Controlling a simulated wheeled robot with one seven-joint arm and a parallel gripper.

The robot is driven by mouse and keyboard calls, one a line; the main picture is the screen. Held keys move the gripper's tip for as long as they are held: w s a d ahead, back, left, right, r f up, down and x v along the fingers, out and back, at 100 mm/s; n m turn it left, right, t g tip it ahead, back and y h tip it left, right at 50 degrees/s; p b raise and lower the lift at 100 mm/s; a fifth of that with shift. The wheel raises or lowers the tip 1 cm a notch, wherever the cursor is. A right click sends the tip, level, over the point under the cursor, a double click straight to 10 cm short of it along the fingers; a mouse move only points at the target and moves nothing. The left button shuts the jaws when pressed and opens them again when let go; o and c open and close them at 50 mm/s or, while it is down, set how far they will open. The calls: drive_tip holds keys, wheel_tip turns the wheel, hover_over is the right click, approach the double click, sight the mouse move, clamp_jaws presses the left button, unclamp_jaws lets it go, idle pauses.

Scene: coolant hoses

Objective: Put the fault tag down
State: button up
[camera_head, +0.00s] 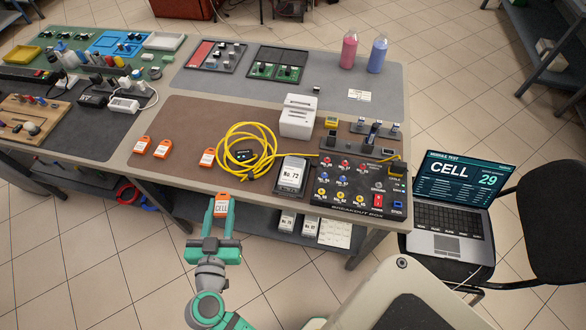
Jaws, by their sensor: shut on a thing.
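My gripper (222,213) is at the front edge of the workbench, low in the middle left of the head view.
A coiled yellow cable (233,133), a device labelled No. 72 (292,174) and a black breakout box (350,188) occupy the mat's right. A white block (298,116) stands behind. A laptop (455,200) sits on a chair. Bare mat lies between the left tags and the third.

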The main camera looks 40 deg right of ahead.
drive_tip(key=w+a+f+n+t+y, duration=0.2)
drive_tip(key=w+f+n+y, duration=0.1)
drive_tip(key=f, duration=0.9)
drive_tip(key=w+a+f+n+t+y, duration=0.1)
drive_tip(key=w+f+n+t+y, duration=0.1)
drive_tip(key=f+n+y, duration=0.3)
wheel_tip(320, 180, down, 7)
drive_tip(key=y, duration=0.3)
drive_tip(key=shift+w+a+n+t, duration=0.3)
drive_tip(key=shift+w+a, duration=0.05)
drive_tip(key=shift+w, duration=0.05)
drive_tip(key=shift+s+r, duration=0.1)
drive_tip(key=shift+r, duration=0.05)
drive_tip(key=shift+w, duration=0.2)
